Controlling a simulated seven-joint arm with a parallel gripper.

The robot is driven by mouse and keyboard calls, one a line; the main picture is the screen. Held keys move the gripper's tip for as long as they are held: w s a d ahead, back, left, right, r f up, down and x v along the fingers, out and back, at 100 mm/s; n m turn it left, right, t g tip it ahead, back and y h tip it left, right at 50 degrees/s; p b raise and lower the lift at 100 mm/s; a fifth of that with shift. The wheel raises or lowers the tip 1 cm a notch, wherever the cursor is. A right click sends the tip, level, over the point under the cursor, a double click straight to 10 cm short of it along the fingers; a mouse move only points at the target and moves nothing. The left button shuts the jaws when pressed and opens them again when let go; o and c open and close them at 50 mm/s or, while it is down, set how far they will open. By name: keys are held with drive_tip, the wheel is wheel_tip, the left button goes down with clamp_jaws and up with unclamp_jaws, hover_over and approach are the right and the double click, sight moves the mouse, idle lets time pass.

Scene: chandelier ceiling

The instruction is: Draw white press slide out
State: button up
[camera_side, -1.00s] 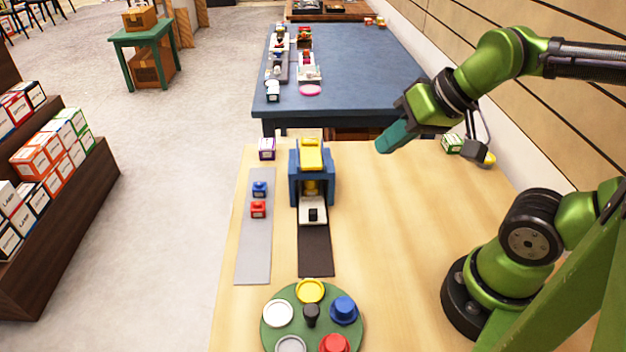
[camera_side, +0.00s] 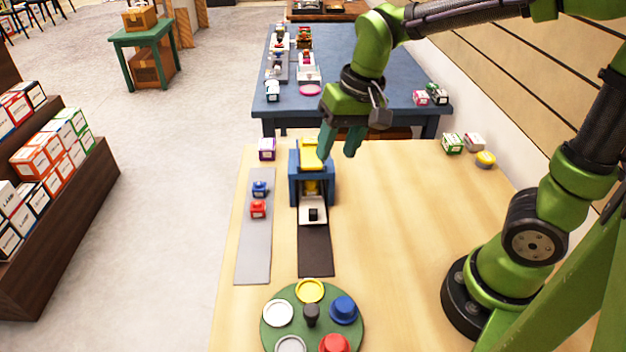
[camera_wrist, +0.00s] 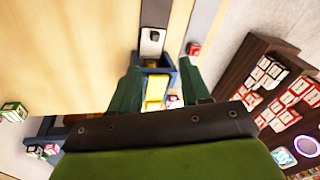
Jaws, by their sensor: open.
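The white press slide (camera_side: 313,211) sticks out of the front of the blue press (camera_side: 297,190), over a dark strip, with a small black knob (camera_side: 313,215) on it. The press has a yellow top (camera_side: 311,152). In the wrist view the slide (camera_wrist: 151,48) with its dark knob lies beyond the blue press frame (camera_wrist: 170,62). My gripper (camera_side: 338,154) is open and empty, above and just right of the press top. In the wrist view its two fingers (camera_wrist: 160,85) sit either side of the yellow part.
A grey strip (camera_side: 254,245) with a blue and a red piece lies left of the press. A green round tray (camera_side: 270,337) with coloured pieces stands at the front. Small boxes (camera_side: 453,143) lie at the back right. The table's right middle is clear.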

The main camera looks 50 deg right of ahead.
drive_tip(key=m+g, duration=0.2)
hover_over(313, 210)
drive_tip(key=s, duration=0.2)
wheel_tip(313, 210, down, 2)
drive_tip(key=w+m+h, duration=0.1)
drive_tip(key=w+m, duration=0.1)
wheel_tip(313, 210, down, 16)
drive_tip(key=shift+f, duration=0.15)
clamp_jaws()
